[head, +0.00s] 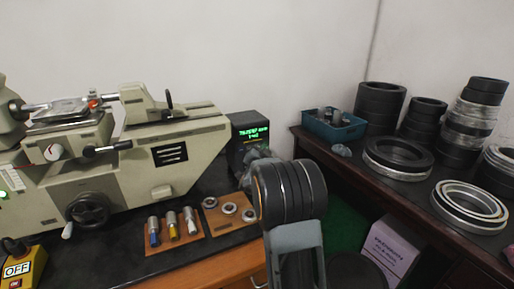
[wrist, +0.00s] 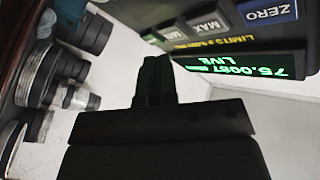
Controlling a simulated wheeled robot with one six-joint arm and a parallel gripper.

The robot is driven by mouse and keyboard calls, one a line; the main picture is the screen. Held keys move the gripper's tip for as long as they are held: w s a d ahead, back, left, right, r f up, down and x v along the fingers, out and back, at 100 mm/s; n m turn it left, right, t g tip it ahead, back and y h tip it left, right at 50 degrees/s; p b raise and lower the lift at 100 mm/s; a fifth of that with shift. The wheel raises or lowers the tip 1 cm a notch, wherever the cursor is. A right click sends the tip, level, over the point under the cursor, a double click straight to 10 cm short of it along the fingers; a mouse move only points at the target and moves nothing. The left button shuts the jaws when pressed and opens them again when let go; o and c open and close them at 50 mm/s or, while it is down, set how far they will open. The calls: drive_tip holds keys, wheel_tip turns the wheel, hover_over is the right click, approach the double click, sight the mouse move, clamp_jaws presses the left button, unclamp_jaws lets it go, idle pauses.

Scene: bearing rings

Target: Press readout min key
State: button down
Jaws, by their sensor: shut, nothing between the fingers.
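The readout (head: 248,128) is a dark box with a green lit display, standing at the right end of the measuring machine. In the wrist view its display (wrist: 240,66) appears upside down and shows a number near 75.00 with LIVE. In the head view my arm hides the readout's lower part.
The measuring machine (head: 150,150) stands left of the readout. Wooden holders with probes (head: 172,225) and small rings (head: 229,208) lie in front. A dark table on the right bears a blue bin (head: 335,127), black rings (head: 380,105) and metal-edged rings (head: 470,203).

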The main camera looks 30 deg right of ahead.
drive_tip(key=shift+w+f, duration=0.1)
drive_tip(key=shift+w, duration=0.15)
drive_tip(key=shift+w+d+b, duration=0.1)
drive_tip(key=shift+w+b, duration=0.1)
drive_tip(key=shift+b, duration=0.1)
drive_tip(key=shift+w, duration=0.3)
idle(0.7)
drive_tip(key=shift+s, duration=0.15)
idle(0.3)
drive_tip(key=shift+s+b, duration=0.6)
drive_tip(key=shift+b, duration=0.1)
drive_tip(key=shift+s+a+b, duration=0.2)
drive_tip(key=shift+s+b, duration=0.45)
drive_tip(key=shift+s, duration=0.6)
drive_tip(key=shift+s+a+b, duration=0.2)
drive_tip(key=shift+s+b, duration=0.4)
drive_tip(key=shift+s, duration=0.65)
